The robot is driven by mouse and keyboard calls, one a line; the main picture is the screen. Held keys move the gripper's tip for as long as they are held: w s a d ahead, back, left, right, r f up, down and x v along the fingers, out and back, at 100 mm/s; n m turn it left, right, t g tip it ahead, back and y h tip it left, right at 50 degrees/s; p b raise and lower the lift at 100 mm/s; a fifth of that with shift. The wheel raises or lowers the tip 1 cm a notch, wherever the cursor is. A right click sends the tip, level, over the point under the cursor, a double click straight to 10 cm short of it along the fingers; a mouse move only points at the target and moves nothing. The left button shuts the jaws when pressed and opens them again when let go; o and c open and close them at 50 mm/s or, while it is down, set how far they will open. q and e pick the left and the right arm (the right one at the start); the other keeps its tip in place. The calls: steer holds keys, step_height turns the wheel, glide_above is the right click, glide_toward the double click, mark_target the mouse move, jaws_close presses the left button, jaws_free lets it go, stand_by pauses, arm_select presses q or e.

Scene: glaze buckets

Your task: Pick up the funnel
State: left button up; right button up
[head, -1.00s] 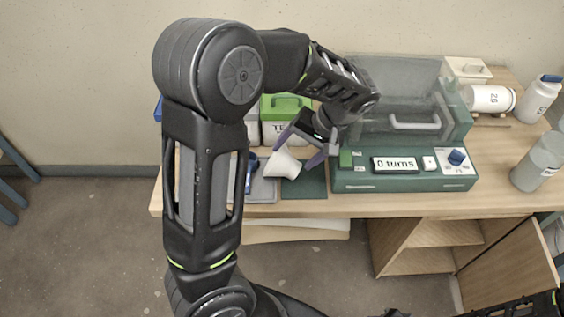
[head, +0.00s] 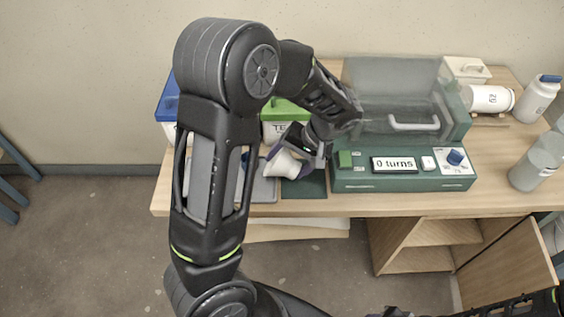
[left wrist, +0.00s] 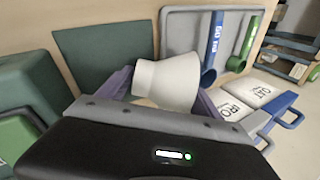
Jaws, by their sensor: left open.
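The white funnel (head: 283,164) lies tilted at the green mat on the table, its wide mouth toward the lower left. It also shows in the left wrist view (left wrist: 168,80), between the purple fingers. My left gripper (head: 295,162) is open, with its fingers on either side of the funnel. In the left wrist view its fingertips (left wrist: 165,88) are partly hidden behind the funnel and the gripper body. I cannot tell whether they touch it. My right gripper is not seen; only a bit of dark arm shows at the lower right of the head view.
A green machine (head: 400,172) with a clear cover stands just right of the funnel. A grey tray (head: 264,190) with blue and green scoops (left wrist: 212,45) lies to the left. Lidded buckets (head: 284,112) stand behind.

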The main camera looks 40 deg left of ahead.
mark_target(288, 157)
arm_select(q)
steer(key=shift+c, duration=0.5)
steer(key=c, duration=1)
steer(key=shift+c, duration=0.2)
step_height(288, 157, up, 10)
steer(key=shift+r, duration=0.1)
